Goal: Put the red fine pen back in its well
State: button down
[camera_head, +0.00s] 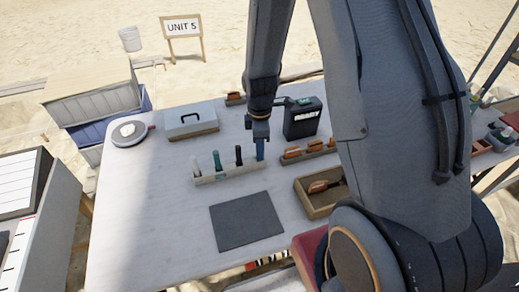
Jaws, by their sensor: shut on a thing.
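My gripper (260,139) points down over the right end of a long pale pen rack (230,176). It is shut on a blue pen (261,153), which is upright with its lower end at the rack's right end. I cannot tell whether the blue pen's tip is inside a well. A white pen (197,170), a teal pen (217,161) and a black pen (239,156) stand upright in the rack to the left. I see no pen that is clearly red.
A dark mat (246,221) lies in front of the rack. A lidded box (191,120) and a round dish (129,133) stand at the back left. A black canister (302,119) stands right of my gripper. A wooden tray (316,209) is at the right. The table's left front is clear.

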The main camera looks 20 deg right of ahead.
jog(key=shift+f, duration=0.15)
jog(key=c, duration=1.7)
grip_release()
jog(key=shift+c, duration=0.2)
notch_tip(320, 180, up, 12)
jog(key=shift+r+b, duration=0.1)
jog(key=shift+b, duration=1.15)
jog(key=shift+s+r, duration=0.1)
jog(key=s+r+m+t, duration=0.1)
jog(key=s+m, duration=1.1)
jog(key=m, duration=0.3)
jog(key=shift+s+a+r, duration=0.2)
jog(key=shift+s+r, duration=0.2)
